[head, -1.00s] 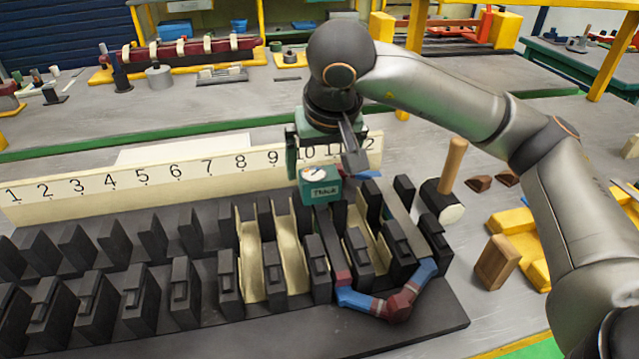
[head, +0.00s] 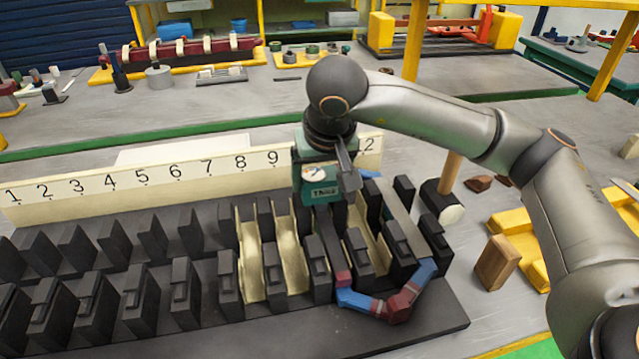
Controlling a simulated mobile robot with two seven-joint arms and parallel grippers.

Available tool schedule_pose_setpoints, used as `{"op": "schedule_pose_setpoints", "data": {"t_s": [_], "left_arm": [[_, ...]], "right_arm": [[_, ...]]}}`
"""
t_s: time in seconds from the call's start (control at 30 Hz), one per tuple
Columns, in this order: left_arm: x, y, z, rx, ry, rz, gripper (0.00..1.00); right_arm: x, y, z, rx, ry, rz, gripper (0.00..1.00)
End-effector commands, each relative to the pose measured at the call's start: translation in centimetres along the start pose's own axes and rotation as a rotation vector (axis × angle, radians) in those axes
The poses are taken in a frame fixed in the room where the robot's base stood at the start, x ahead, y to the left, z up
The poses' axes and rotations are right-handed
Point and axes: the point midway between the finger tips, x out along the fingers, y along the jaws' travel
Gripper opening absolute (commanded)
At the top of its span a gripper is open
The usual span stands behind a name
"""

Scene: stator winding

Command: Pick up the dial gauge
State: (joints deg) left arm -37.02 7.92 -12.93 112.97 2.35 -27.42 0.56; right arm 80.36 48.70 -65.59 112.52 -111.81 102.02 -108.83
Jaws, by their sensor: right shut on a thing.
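The dial gauge (head: 320,190) is a small teal block with a round white dial face and a label on its front. It stands among the dark teeth of the stator (head: 150,350), near slots 10 and 11. My right gripper (head: 324,178) comes down from above and is shut on the gauge, with one finger at each side. I cannot tell whether the gauge's underside touches the stator. My left gripper is not in view.
A number strip (head: 120,180) runs behind the stator. A blue and red coil (head: 400,303) lies in the right slots. A mallet (head: 442,205), a wooden block (head: 495,262) and a yellow tray (head: 520,245) are to the right.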

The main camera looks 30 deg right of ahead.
Motion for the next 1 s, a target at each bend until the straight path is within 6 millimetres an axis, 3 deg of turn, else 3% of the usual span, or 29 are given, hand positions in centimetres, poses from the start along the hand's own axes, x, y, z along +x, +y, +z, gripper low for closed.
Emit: {"op": "schedule_pose_setpoints", "data": {"t_s": [0.03,0.2,0.47,0.67,0.8,1.0], "left_arm": [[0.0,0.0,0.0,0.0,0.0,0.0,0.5],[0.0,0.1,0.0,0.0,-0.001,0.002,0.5],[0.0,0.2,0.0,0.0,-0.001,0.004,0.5],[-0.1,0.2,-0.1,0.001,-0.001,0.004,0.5],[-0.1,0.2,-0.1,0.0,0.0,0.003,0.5],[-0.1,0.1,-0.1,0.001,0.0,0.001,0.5]], "right_arm": [[0.0,0.0,0.0,0.0,0.001,0.0,0.46],[-0.1,0.0,0.0,0.0,0.001,-0.001,0.27],[-0.2,0.0,-0.1,0.0,0.002,-0.001,0.27],[-1.4,-0.1,-0.7,0.002,0.004,-0.002,0.27],[-3.5,0.0,-1.3,0.0,0.005,-0.003,0.27],[-8.7,1.4,0.2,-0.001,0.009,-0.004,0.27]]}}
